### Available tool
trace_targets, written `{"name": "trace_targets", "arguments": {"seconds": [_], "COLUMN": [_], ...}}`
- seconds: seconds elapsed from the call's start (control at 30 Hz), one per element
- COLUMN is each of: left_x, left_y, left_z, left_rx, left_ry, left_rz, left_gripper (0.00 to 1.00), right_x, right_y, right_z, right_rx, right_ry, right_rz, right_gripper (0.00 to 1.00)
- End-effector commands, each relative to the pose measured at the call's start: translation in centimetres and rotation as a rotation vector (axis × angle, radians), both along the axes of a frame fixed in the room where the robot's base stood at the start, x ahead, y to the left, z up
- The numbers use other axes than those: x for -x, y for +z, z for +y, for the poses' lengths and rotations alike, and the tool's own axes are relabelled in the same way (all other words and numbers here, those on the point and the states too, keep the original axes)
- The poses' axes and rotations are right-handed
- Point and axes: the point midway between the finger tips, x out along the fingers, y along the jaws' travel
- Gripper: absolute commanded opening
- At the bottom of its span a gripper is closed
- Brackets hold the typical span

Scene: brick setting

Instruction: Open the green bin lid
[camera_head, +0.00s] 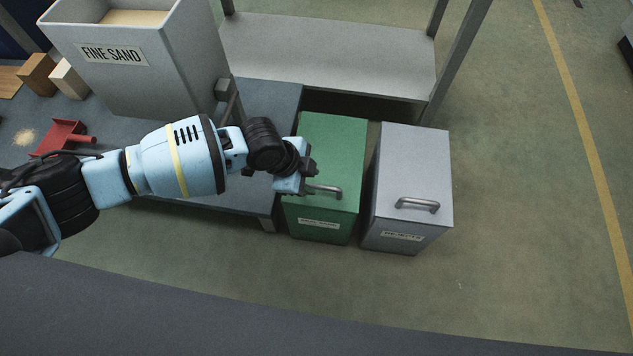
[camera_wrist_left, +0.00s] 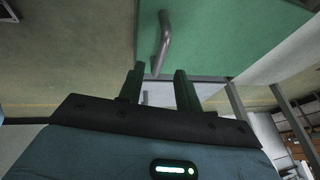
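The green bin (camera_head: 317,225) stands on the floor with its flat green lid (camera_head: 335,145) shut. A grey metal handle (camera_head: 327,189) sits near the lid's front edge. It also shows in the left wrist view (camera_wrist_left: 164,42), with its lower end appearing between the fingertips. My left gripper (camera_head: 309,180) is at the left end of the handle, over the lid's left side. In the left wrist view my left gripper (camera_wrist_left: 160,80) has its fingers apart with nothing gripped. I cannot tell whether it touches the handle. My right gripper is not in view.
A grey bin (camera_head: 412,155) with its own handle stands close on the right. A blue-grey table (camera_head: 270,100) on the left holds a FINE SAND container (camera_head: 150,85), a red scoop (camera_head: 65,135) and small blocks (camera_head: 68,78). A grey shelf (camera_head: 330,50) is behind. Floor in front is clear.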

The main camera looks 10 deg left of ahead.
Motion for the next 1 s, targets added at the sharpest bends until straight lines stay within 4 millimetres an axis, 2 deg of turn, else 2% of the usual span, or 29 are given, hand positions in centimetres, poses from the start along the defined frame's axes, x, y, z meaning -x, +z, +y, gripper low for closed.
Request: {"name": "trace_targets", "arguments": {"seconds": [0.03,0.23,0.63,0.9,1.0], "left_x": [-0.1,-0.5,-0.7,-0.7,-0.7], "left_y": [-1.1,-3.0,-3.4,-3.4,-3.4], "left_z": [-0.4,-1.2,-1.5,-1.5,-1.5], "left_rx": [0.000,0.001,0.001,0.001,0.001], "left_ry": [-0.001,-0.001,0.000,0.000,0.001], "left_rz": [0.002,0.001,-0.001,-0.001,-0.001], "left_gripper": [0.34,0.34,0.34,0.00,0.00], "right_x": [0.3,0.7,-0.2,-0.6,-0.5], "right_y": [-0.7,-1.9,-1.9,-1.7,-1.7], "right_z": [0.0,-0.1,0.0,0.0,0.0], "right_rx": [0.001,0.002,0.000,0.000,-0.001], "right_ry": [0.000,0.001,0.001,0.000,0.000], "right_rz": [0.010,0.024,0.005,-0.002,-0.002], "right_gripper": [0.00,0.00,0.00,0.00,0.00]}}
